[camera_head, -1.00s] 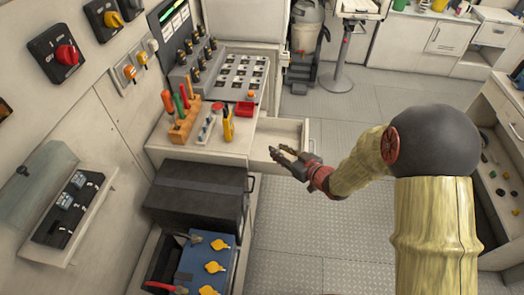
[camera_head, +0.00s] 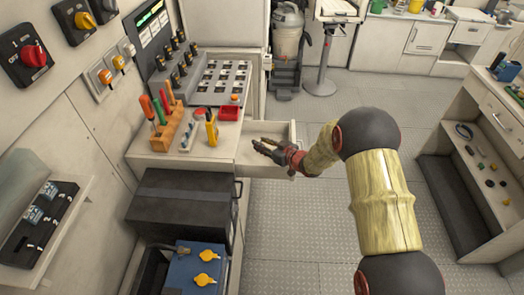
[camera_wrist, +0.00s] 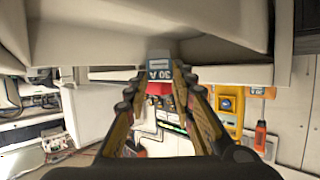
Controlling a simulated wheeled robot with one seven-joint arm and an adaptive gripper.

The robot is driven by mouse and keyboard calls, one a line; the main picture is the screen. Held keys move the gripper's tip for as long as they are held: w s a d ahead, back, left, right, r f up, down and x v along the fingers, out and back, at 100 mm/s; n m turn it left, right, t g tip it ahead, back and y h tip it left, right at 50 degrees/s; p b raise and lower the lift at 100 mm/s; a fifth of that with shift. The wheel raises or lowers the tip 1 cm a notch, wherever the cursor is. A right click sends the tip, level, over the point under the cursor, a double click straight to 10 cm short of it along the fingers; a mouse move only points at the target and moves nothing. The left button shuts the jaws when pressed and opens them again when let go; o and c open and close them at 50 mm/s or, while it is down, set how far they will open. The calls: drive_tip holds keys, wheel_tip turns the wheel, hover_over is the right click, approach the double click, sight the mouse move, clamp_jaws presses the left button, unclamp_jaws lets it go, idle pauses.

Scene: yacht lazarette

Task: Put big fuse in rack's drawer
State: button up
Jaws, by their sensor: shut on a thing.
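The big fuse (camera_wrist: 158,73) is a small pale block with a blue "30 A" label. It sits between my fingertips in the wrist view; in the head view it is too small to make out. My gripper (camera_head: 262,147) is shut on it. The rack's drawer (camera_head: 291,131) is pulled open at the right side of the rack (camera_head: 180,160), and its inside is pale. In the head view my gripper appears over the open drawer. I cannot tell its exact height there.
On the rack top stand a wooden tool holder (camera_head: 170,128), a red box (camera_head: 229,113) and a yellow tool (camera_head: 211,130). A black case (camera_head: 181,208) is below. A bench with small parts (camera_head: 478,150) stands at right. The floor between is clear.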

drive_tip(key=shift+w+f+b, duration=0.15)
drive_tip(key=shift+f+b, duration=0.7)
drive_tip(key=shift+f, duration=0.8)
drive_tip(key=shift+f+b, duration=0.3)
drive_tip(key=shift+f, duration=0.3)
drive_tip(key=o, duration=0.8)
drive_tip(key=shift+f, duration=0.15)
